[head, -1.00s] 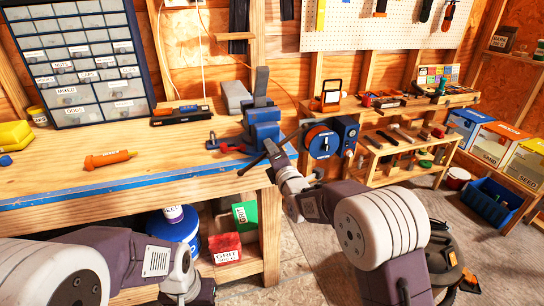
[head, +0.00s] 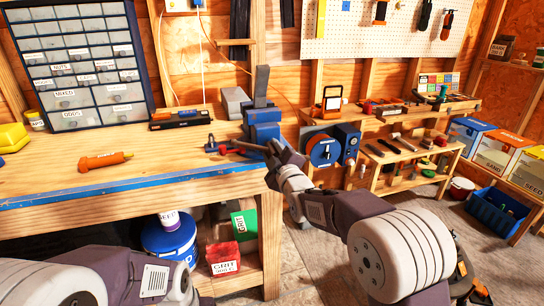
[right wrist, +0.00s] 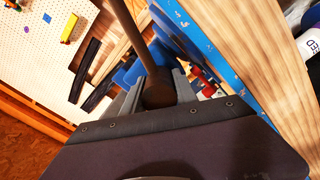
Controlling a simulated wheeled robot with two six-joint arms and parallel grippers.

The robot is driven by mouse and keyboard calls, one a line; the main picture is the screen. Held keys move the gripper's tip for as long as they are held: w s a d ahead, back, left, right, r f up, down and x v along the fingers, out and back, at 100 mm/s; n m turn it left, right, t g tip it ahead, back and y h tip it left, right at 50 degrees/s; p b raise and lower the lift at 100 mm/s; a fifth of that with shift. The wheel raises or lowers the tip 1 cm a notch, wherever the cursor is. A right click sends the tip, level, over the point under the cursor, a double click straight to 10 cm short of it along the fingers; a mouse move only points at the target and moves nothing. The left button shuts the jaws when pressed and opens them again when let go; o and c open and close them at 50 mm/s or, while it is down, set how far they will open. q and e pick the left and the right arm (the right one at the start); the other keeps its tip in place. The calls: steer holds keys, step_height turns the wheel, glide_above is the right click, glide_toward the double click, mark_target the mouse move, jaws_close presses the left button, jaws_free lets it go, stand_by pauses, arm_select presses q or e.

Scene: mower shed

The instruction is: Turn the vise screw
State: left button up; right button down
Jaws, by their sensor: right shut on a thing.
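The blue vise (head: 263,130) is mounted at the right end of the workbench, with its dark jaws standing up. Its dark handle bar (head: 246,146) runs from upper left down to my right gripper (head: 273,153), at the front of the vise. In the right wrist view, the bar (right wrist: 138,40) comes down to a dark rounded end (right wrist: 158,90) between the two grey fingers of the right gripper (right wrist: 153,92). That gripper is shut on the bar's end. The screw itself is largely hidden. My left arm shows at the lower left; its gripper is out of view.
The workbench (head: 130,188) has a blue front edge. A blue bucket (head: 170,238) stands below.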

steer(key=m+b, duration=0.1)
steer(key=m, duration=0.2)
steer(key=shift+f+m, duration=0.1)
steer(key=shift+m, duration=0.3)
steer(key=m+b, duration=0.2)
steer(key=m, duration=0.2)
steer(key=shift+f, duration=0.1)
steer(key=m+b, duration=0.1)
steer(key=m, duration=0.4)
steer(key=shift+d, duration=0.1)
steer(key=shift+m+b, duration=0.45)
steer(key=shift+m, duration=1.35)
steer(key=c, duration=1)
jaws_free()
steer(key=shift+o, duration=0.2)
steer(key=shift+s+r, duration=0.15)
steer(key=shift+r, duration=0.1)
steer(key=v, duration=0.9)
